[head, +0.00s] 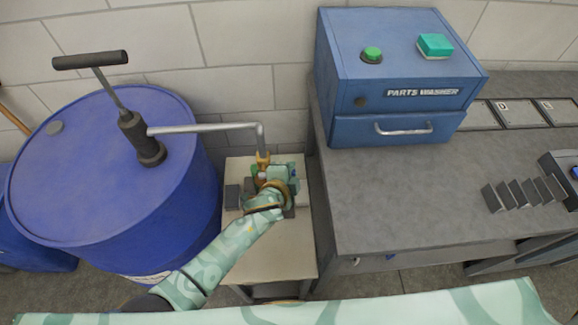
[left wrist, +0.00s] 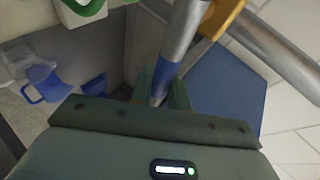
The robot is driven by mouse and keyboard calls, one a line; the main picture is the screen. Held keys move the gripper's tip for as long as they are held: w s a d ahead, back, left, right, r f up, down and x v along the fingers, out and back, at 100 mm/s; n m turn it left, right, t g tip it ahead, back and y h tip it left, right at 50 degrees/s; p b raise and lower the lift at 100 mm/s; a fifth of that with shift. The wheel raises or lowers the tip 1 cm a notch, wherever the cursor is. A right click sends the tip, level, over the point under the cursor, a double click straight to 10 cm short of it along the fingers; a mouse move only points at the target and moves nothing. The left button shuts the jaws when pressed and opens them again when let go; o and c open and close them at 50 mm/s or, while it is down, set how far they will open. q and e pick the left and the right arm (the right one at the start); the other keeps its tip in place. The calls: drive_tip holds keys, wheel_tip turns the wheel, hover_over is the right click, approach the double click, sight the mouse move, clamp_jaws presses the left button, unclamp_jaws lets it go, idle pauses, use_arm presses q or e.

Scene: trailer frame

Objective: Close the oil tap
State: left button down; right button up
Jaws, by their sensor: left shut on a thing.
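The brass oil tap (head: 263,160) is at the end of a grey pipe (head: 205,128) that runs from the pump on the blue drum. My left gripper (head: 277,183) is at the tap, above a small pale stand. In the left wrist view the yellow tap body (left wrist: 222,15) is at the top. A silver bar with a blue end (left wrist: 165,75) runs down between the green fingers of my left gripper (left wrist: 160,95), which is shut on it. It looks like the tap's handle; the fingertips partly hide its end. My right gripper is in neither view.
The blue drum (head: 95,190) with its hand pump (head: 135,130) stands left. The stand (head: 270,262) holds small grey blocks (head: 232,197). A grey bench (head: 400,200) with a blue parts washer (head: 395,65) is close on the right. A blue jug (left wrist: 45,85) shows in the left wrist view.

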use_arm(q)
drive_tip(key=shift+f+m+y, duration=0.3)
drive_tip(key=shift+f, duration=0.1)
drive_tip(key=shift+a+f, duration=0.1)
drive_tip(key=c, duration=1.3)
unclamp_jaws()
drive_tip(key=shift+c, duration=0.2)
drive_tip(key=shift+s+r+p, duration=0.3)
drive_tip(key=shift+r+p, duration=0.05)
drive_tip(key=shift+p, duration=0.1)
drive_tip(key=p+v, duration=0.5)
drive_tip(key=v, duration=1)
drive_tip(key=shift+s+a+r+p, duration=0.15)
drive_tip(key=shift+s+p, duration=0.05)
drive_tip(key=shift+p, duration=0.15)
